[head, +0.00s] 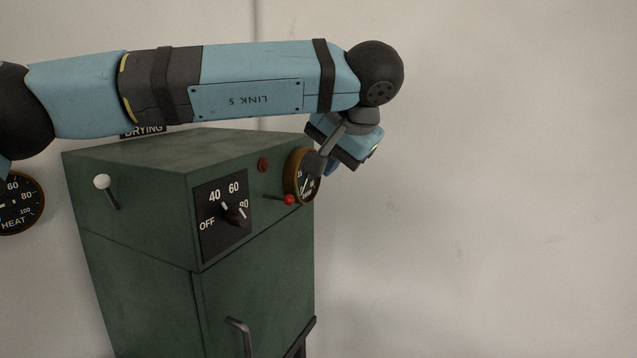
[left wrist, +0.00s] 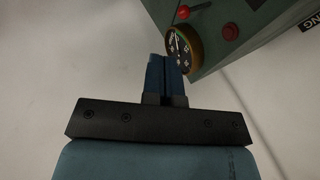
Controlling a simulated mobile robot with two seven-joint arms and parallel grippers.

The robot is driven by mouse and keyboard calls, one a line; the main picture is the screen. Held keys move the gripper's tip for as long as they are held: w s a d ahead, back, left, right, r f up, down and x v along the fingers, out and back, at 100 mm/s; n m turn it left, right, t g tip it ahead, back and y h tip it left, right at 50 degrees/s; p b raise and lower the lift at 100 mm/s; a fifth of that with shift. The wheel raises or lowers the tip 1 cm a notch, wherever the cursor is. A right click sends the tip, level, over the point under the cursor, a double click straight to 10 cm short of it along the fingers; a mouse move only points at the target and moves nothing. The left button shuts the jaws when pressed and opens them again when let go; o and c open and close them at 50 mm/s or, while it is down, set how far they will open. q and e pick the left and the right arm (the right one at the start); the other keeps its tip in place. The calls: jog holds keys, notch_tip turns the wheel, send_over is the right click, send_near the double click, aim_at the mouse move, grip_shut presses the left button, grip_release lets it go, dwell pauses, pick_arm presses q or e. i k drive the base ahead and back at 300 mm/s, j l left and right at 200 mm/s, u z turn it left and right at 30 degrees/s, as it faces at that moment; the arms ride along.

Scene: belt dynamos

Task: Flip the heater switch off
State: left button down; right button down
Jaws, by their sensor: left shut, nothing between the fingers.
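A green cabinet (head: 140,230) stands left of centre in the head view. On its right-hand front face, a lever with a red ball tip (head: 289,200) sticks out below a round brass-rimmed gauge (head: 293,176); the lever also shows in the left wrist view (left wrist: 184,12). No label on it is readable, so I cannot tell if it is the heater switch. A white-tipped lever (head: 102,182) sits on the left face. My left gripper (left wrist: 166,66) is shut and empty, pointing towards the gauge and apart from the red-tipped lever. Its fingertips are unclear in the head view.
A rotary knob (head: 236,215) marked OFF, 40, 60 and 80 is on the cabinet front, with a red lamp (head: 263,165) above. A door handle (head: 240,335) is below. A HEAT gauge (head: 18,205) is on the left. The right side is clear wall.

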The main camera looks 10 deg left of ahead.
aim_at(278, 199)
jog(key=i+l+u, duration=0.1)
jog(key=l+u, duration=0.65)
jog(key=l, duration=0.25)
jog(key=l+u, duration=0.4)
jog(key=l, duration=0.1)
